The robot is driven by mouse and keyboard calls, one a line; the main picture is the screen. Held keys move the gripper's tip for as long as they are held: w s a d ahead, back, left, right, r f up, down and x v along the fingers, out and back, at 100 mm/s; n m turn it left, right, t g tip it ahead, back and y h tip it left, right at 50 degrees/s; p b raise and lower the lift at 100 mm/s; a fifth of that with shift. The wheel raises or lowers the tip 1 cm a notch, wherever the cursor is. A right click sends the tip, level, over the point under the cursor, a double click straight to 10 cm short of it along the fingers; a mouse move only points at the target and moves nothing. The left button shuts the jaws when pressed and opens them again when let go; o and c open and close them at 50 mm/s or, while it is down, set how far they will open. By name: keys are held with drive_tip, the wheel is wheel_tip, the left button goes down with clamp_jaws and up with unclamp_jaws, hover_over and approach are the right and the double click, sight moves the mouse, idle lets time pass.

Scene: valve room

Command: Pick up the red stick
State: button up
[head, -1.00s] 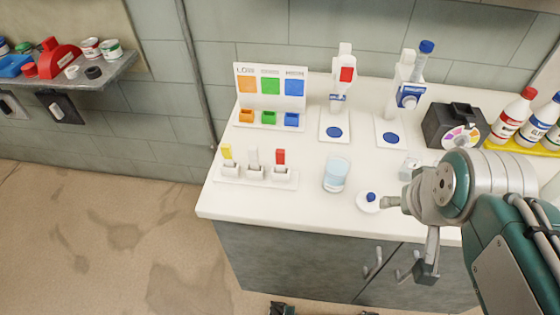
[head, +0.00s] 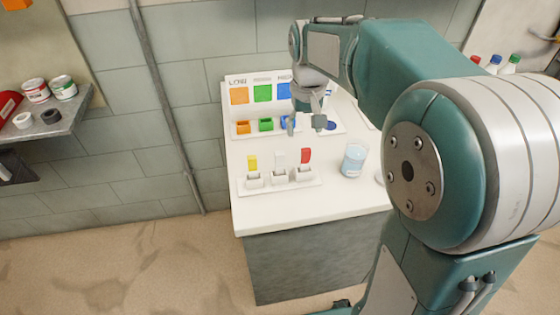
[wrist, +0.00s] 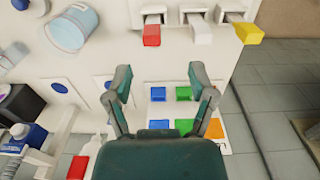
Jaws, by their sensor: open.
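The red stick (head: 305,157) stands in the right slot of a small white holder on the counter. It also shows in the wrist view (wrist: 152,35), at the top. A white stick (head: 279,157) and a yellow stick (head: 252,162) stand beside it in the same holder (head: 312,183). My gripper (head: 305,124) is open and empty above the counter, behind the red stick and near the blue bin of the colour board. In the wrist view my gripper's two fingers (wrist: 160,85) are spread wide, apart from the stick.
A glass of water (head: 354,160) stands right of the holder. The colour board (head: 250,82) with orange, green and blue bins is behind it. A shelf (head: 50,122) with cans is at the left. My arm hides much of the counter's right side.

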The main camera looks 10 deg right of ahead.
sight(303, 159)
drive_tip(key=f, duration=1)
drive_tip(key=shift+w+f, duration=0.2)
drive_tip(key=shift+w, duration=0.1)
drive_tip(key=shift+d+f, duration=0.2)
drive_tip(key=shift+d, duration=0.65)
drive_tip(key=c, duration=0.5)
drive_tip(key=shift+a, duration=0.25)
drive_tip(key=c, duration=0.3)
drive_tip(key=shift+a, duration=0.3)
drive_tip(key=shift+c, duration=0.2)
